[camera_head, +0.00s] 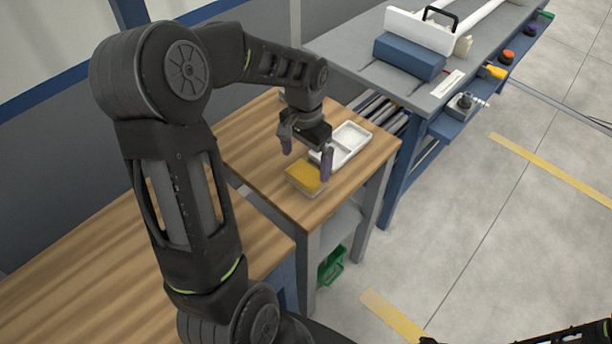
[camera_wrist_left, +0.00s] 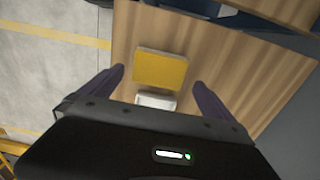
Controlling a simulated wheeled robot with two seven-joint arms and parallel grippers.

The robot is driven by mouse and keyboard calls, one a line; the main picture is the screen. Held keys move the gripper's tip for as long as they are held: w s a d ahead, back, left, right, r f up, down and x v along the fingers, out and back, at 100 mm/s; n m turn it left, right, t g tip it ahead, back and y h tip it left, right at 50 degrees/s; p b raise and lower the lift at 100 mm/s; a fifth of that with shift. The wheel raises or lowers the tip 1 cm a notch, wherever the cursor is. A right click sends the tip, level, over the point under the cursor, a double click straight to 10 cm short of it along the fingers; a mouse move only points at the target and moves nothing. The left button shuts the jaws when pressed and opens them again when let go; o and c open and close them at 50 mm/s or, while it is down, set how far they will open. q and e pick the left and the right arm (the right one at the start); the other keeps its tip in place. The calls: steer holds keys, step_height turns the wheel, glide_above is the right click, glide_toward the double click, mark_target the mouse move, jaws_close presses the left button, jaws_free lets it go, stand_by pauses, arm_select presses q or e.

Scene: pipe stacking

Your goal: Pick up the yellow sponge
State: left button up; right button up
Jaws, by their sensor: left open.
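The yellow sponge (camera_head: 306,177) lies on the small wooden table (camera_head: 255,140) near its front edge, just in front of a white divided tray (camera_head: 347,143). My left gripper (camera_head: 306,164) is open and empty above the table, over the area of the sponge and tray. In the left wrist view the sponge (camera_wrist_left: 161,69) sits between and beyond the two fingers of the gripper (camera_wrist_left: 160,86), with clear space on both sides. Part of the white tray (camera_wrist_left: 155,100) shows closer to the gripper body, which hides the rest of it.
A grey-topped blue workbench (camera_head: 440,85) stands at the right, bearing a blue block (camera_head: 409,56) and white pipe parts. A longer wooden bench (camera_head: 100,280) lies at the lower left. A green crate (camera_head: 332,266) sits below the small table. The floor at right is open.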

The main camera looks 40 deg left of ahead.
mark_target(306, 174)
arm_select(q)
steer(key=shift+f, duration=0.45)
step_height(306, 174, down, 5)
steer(key=shift+d+f+p, duration=0.1)
steer(key=shift+p, duration=0.5)
steer(key=shift+c, duration=0.4)
steer(key=c, duration=1.1)
